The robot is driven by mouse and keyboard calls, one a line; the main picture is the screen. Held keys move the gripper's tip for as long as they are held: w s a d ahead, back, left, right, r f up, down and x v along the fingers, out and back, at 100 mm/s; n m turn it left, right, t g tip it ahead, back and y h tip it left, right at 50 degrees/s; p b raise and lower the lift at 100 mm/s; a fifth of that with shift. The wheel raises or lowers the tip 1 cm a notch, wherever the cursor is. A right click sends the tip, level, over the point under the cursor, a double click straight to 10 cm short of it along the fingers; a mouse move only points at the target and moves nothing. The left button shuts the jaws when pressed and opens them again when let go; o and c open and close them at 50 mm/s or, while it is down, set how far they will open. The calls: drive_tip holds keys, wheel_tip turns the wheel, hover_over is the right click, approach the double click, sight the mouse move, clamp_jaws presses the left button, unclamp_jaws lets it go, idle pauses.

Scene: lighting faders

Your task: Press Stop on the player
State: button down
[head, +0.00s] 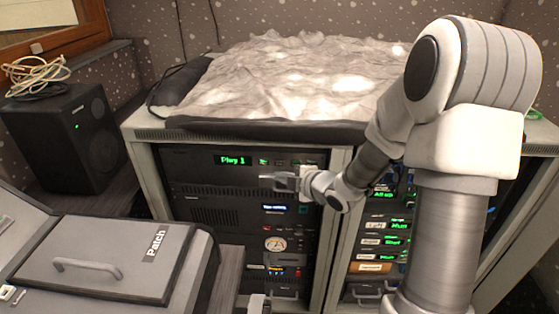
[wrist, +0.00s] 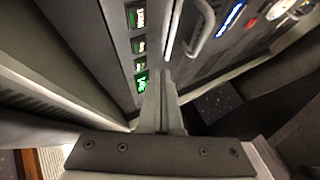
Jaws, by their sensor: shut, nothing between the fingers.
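The player (head: 190,163) is the dark top unit in the left rack bay, with a green display reading "Play 1" (head: 233,160). A row of small green-lit buttons (head: 279,162) runs to the right of the display. In the wrist view, several lit green buttons (wrist: 139,45) line the dark panel; their labels are too small to read. My gripper (head: 268,178) is in front of the rack, just below the button row. Its fingers (wrist: 164,75) are shut and empty, close to the lowest visible green button (wrist: 141,80). I cannot tell whether they touch the panel.
A metal handle (wrist: 205,25) stands out from the panel near my fingers. A black speaker (head: 70,135) stands at the left, and a grey case marked "Patch" (head: 115,255) is in the left foreground. A crumpled grey cover (head: 290,75) lies on the rack top.

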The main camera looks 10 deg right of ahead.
sight(274, 167)
drive_tip(key=shift+w+d, duration=0.25)
drive_tip(key=shift+w, duration=0.85)
drive_tip(key=shift+w, duration=0.15)
idle(1.2)
drive_tip(key=shift+w+d, duration=0.15)
drive_tip(key=shift+w, duration=0.1)
drive_tip(key=shift+w, duration=0.35)
idle(0.4)
drive_tip(key=shift+s, duration=0.2)
drive_tip(key=shift+s+b, duration=0.35)
drive_tip(key=shift+s, duration=0.2)
drive_tip(key=shift+s, duration=0.1)
drive_tip(key=s, duration=0.1)
drive_tip(key=s+a+b, duration=0.1)
drive_tip(key=s, duration=0.2)
drive_tip(key=shift+s+a+b, duration=0.3)
drive_tip(key=shift+b, duration=0.05)
